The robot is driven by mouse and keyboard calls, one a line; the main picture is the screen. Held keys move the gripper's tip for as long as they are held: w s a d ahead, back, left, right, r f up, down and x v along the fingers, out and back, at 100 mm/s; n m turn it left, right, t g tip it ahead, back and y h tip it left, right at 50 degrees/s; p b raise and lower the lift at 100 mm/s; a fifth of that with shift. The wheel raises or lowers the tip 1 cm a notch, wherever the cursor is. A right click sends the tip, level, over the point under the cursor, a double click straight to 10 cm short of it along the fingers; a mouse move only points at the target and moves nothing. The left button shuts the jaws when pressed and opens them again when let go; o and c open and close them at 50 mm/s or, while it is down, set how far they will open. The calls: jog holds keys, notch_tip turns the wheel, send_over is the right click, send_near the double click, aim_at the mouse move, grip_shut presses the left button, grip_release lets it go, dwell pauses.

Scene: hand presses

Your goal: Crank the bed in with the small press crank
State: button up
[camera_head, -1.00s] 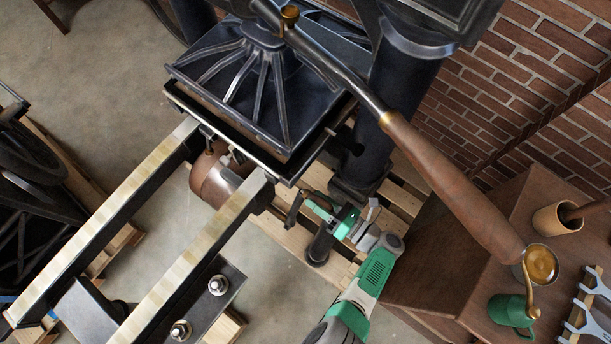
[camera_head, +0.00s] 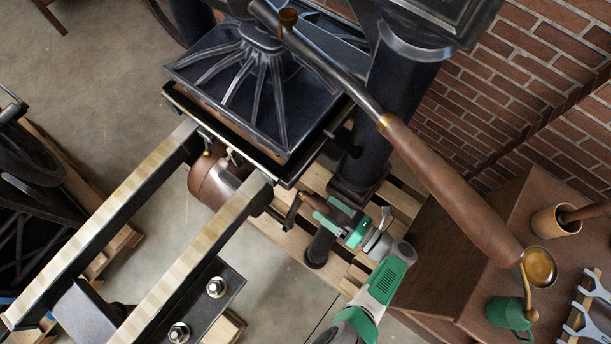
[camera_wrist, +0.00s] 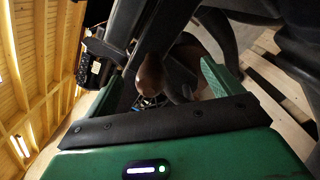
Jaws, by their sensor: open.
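The small press crank (camera_head: 293,211) hangs at the press's near right side, a dark arm with a brown wooden handle (camera_head: 313,202). My gripper (camera_head: 333,214), grey and green, is at this handle with its green fingers apart. In the wrist view, the rounded handle end (camera_wrist: 150,74) shows between the two green fingers (camera_wrist: 165,83); I cannot tell whether either finger touches it. The dark bed (camera_head: 222,137) sits under the ribbed platen (camera_head: 240,85), at the upper end of the two rails (camera_head: 190,268). Its far side is hidden.
A long bar with a wooden grip (camera_head: 450,190) crosses above, right of my gripper. A dark column (camera_head: 398,110) stands behind the crank. A copper drum (camera_head: 213,181) lies between the rails. A wooden cabinet (camera_head: 455,270) with a green mug (camera_head: 508,313) is at right.

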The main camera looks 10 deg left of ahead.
jog(key=v, duration=0.4)
jog(key=shift+s+d, duration=0.15)
jog(key=shift+d, duration=0.05)
